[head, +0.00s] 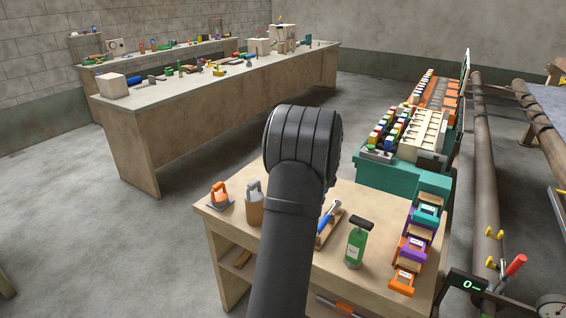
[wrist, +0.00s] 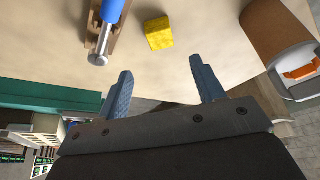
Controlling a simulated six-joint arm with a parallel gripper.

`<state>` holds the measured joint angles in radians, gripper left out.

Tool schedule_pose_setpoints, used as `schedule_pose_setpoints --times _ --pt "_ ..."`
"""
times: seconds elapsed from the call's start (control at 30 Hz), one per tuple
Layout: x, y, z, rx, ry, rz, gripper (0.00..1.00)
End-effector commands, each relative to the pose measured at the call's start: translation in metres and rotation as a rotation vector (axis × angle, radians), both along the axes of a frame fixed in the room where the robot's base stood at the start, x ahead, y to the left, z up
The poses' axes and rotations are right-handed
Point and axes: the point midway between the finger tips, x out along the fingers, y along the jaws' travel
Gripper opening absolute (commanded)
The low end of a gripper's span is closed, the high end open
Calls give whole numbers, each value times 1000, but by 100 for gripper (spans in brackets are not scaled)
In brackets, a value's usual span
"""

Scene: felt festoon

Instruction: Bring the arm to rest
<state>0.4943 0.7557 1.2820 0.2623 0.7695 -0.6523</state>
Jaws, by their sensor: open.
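My gripper (wrist: 160,88) shows in the wrist view with its two blue-grey fingers apart and nothing between them. Beyond the fingertips lies the beige top of a small workbench (wrist: 210,62). In the head view my arm rises in front of this bench (head: 345,268), and its dark rounded joint hides part of the bench top. The gripper itself is hidden in the head view.
On the bench are a green bottle (head: 355,248), a brown container (head: 254,208), an orange-topped item (head: 219,196), a blue-handled tool (wrist: 108,22) in a wooden holder and a yellow block (wrist: 158,33). Colored bins (head: 404,277) line its right side. A long cluttered table (head: 140,130) stands behind.

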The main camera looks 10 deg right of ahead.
Motion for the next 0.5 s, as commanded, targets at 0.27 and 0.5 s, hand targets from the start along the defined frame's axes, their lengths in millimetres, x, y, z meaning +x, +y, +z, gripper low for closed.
schedule_pose_setpoints --times 0.27,0.5 --pt "16 0 -40 1 2 0 62" --pt "33 0 -80 1 3 1 62"
